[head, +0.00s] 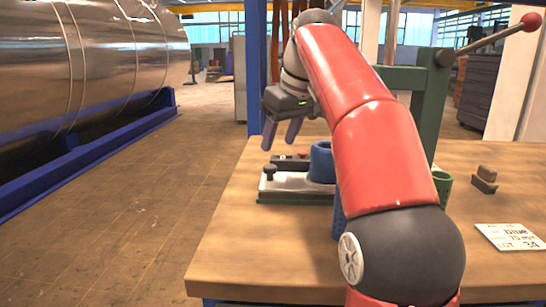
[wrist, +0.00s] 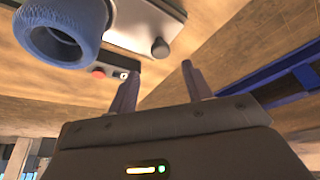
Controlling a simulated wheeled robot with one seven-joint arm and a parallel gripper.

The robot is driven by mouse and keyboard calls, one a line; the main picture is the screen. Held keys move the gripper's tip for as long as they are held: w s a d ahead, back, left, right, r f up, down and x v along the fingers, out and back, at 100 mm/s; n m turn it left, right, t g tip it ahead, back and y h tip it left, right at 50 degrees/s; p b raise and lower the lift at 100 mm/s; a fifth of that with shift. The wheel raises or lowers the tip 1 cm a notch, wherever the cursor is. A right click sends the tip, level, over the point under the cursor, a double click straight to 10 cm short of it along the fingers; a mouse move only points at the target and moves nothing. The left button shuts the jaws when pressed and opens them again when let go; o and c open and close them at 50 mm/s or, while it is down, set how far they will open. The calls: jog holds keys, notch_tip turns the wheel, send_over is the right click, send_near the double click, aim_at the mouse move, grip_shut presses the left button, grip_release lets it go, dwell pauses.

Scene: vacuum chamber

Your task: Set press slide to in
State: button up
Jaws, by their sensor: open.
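The press slide (head: 290,183) is a pale metal plate on a dark green base on the wooden bench. A dark knob (head: 270,172) stands at its left end; it also shows in the wrist view (wrist: 160,48). A thick blue ring-shaped cup (head: 321,160) sits on the plate, left of the green press frame (head: 431,110); my arm hides the area between them. My gripper (head: 280,145) is open and empty, fingers pointing down, above and apart from the slide's left end. In the wrist view the fingers (wrist: 158,70) hold nothing.
A small box with a red button (head: 303,155) sits behind the slide. The press lever ends in a red ball (head: 531,22). The bench's left front is clear.

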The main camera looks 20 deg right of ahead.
aim_at(270, 166)
jog(key=b+x, duration=0.1)
jog(key=x, duration=0.6)
jog(key=shift+s+b, duration=0.15)
jog(key=shift+b, duration=0.25)
grip_shut()
